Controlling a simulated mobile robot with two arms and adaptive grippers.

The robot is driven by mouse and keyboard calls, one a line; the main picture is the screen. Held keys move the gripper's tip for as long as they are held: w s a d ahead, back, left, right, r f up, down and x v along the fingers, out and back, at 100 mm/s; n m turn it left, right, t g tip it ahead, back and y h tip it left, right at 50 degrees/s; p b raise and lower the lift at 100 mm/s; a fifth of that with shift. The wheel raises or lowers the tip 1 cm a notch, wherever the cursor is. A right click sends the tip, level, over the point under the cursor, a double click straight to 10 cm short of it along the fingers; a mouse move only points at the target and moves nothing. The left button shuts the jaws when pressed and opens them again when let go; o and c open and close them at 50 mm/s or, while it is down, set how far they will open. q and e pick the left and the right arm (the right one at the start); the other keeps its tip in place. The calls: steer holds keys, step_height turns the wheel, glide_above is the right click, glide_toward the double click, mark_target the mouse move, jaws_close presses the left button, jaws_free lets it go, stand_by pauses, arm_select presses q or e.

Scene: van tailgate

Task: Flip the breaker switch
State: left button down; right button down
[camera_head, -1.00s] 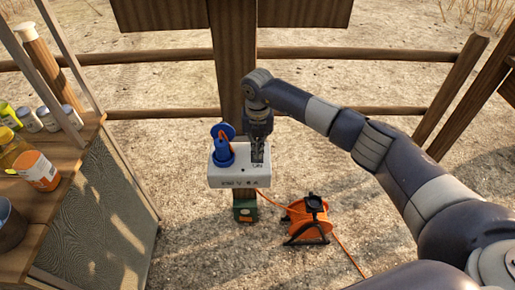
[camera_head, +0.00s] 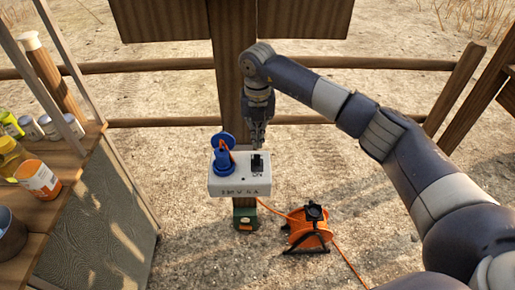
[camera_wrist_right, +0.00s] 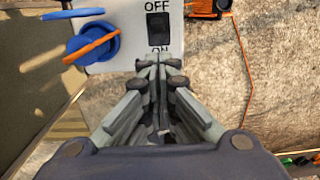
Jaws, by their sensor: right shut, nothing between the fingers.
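The breaker switch (camera_head: 257,163) is a black rocker on the right part of the white electrical box (camera_head: 240,186), fixed to the wooden post. In the right wrist view the switch (camera_wrist_right: 158,28) sits between the labels "OFF" above and "ON" below; the "ON" label is partly covered by the fingertips. I cannot tell which way the rocker is set. My right gripper (camera_head: 258,146) is shut and empty, just behind and above the switch in the head view. Its fingertips (camera_wrist_right: 158,60) also show in the wrist view, close to the "ON" label. My left gripper is not in view.
A blue socket with a raised lid and orange cable (camera_head: 223,158) is left of the switch. An orange cable reel (camera_head: 308,235) stands on the ground below. A wooden counter with jars (camera_head: 40,180) is at the left. Fence rails cross behind the post.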

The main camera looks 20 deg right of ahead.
steer(key=shift+r, duration=1.8)
